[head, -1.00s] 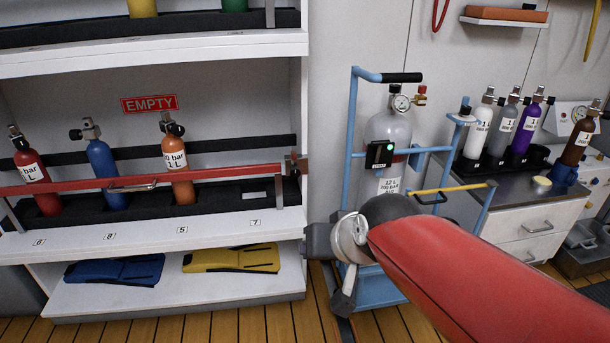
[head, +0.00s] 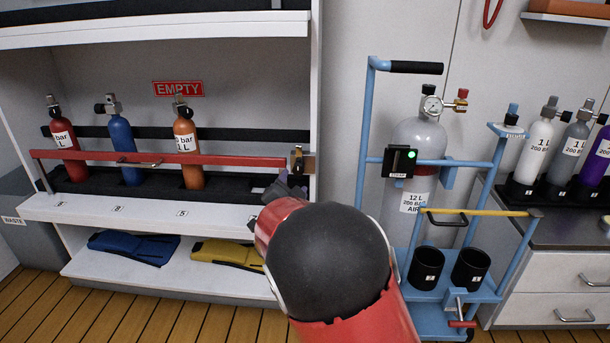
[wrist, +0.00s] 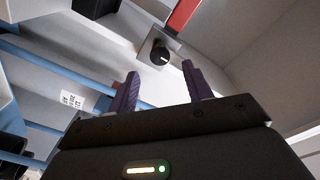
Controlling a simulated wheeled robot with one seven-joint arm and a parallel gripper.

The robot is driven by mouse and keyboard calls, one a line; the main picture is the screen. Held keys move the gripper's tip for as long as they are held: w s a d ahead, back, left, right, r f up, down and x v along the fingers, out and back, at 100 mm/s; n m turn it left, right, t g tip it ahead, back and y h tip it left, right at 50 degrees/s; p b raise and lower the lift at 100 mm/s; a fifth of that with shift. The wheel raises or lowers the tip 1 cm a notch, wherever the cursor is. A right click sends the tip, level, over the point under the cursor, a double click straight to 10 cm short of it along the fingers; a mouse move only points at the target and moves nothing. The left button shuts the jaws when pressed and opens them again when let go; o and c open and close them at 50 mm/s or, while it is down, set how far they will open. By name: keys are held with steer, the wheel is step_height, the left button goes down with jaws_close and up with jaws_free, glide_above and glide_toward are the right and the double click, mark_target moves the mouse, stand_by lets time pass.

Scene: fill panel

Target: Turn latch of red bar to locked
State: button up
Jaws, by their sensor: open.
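The red bar (head: 160,158) runs level across the front of the lower shelf's bottles. Its latch (head: 297,160) is at the bar's right end on the shelf post. In the wrist view the latch shows as a round black knob (wrist: 160,54) with a light mark, on a metal plate next to the red bar's end (wrist: 184,14). My gripper (wrist: 160,70) is open and empty, its purple fingers on either side of the knob in the picture; I cannot tell how far short of it they are. In the head view my gripper (head: 284,187) is just below the latch, partly hidden by my arm.
Red, blue (head: 122,142) and orange bottles stand behind the bar, under an EMPTY sign (head: 178,89). A blue trolley (head: 432,285) with a large grey cylinder (head: 418,160) stands close to the right of my arm. A counter with several bottles is farther right.

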mark_target(298, 171)
steer(key=w, duration=0.7)
steer(key=shift+d, duration=0.3)
steer(key=c, duration=1)
steer(key=shift+o, duration=0.2)
